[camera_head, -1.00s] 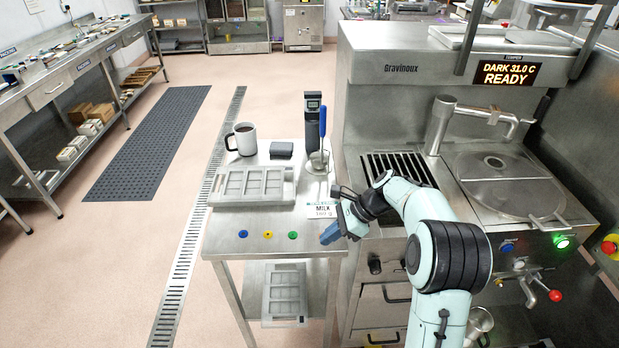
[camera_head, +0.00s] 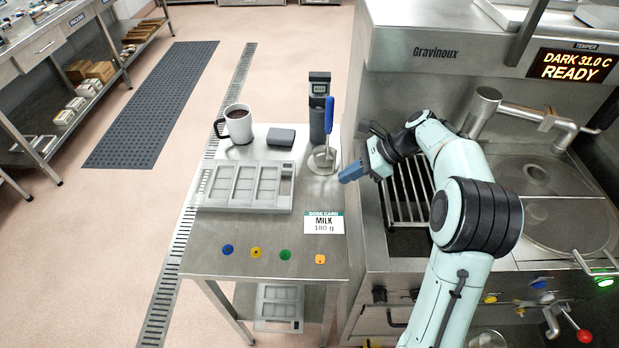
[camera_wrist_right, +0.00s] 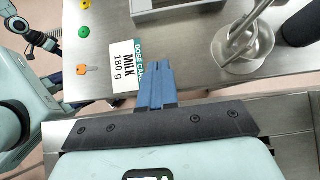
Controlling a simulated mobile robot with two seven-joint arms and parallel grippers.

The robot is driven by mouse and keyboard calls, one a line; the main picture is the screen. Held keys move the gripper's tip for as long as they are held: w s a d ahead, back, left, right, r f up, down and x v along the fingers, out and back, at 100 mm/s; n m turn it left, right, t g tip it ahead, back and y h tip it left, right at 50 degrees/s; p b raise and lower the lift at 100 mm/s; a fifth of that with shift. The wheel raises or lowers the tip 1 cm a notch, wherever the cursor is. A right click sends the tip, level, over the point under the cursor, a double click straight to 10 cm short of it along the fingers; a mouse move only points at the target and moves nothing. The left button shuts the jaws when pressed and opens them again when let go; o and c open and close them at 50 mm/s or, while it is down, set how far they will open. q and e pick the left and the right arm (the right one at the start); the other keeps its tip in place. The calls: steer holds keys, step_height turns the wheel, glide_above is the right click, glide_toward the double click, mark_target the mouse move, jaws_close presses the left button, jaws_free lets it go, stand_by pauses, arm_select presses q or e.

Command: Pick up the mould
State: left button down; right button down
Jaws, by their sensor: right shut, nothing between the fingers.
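A grey mould (camera_head: 245,187) with rectangular cavities lies flat on the steel table; its edge also shows at the top of the right wrist view (camera_wrist_right: 172,13). A second similar mould (camera_head: 279,307) lies on the shelf below. My right gripper (camera_head: 345,178) has blue fingers, shut and empty, above the table's right edge, right of the mould and apart from it. The fingers also show in the right wrist view (camera_wrist_right: 153,72), over the dose card. Part of what looks like my left arm shows at that view's upper left, too small to judge its jaws.
A mug (camera_head: 238,124), a dark grey block (camera_head: 281,137), a black upright device (camera_head: 319,108) and a blue-handled tool (camera_head: 329,115) stand behind the mould. A dose card (camera_head: 324,223) and coloured discs lie in front. The tempering machine (camera_head: 450,55) borders the right.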

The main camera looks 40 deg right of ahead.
mark_target(293, 198)
steer(key=x, duration=0.9)
steer(key=shift+a+b, duration=0.15)
steer(key=shift+b, duration=0.25)
steer(key=w+a, duration=0.2)
steer(key=shift+w+a+f, duration=0.15)
steer(key=shift+a+f, duration=0.05)
steer(key=shift+a, duration=0.1)
steer(key=shift+w+a, duration=0.4)
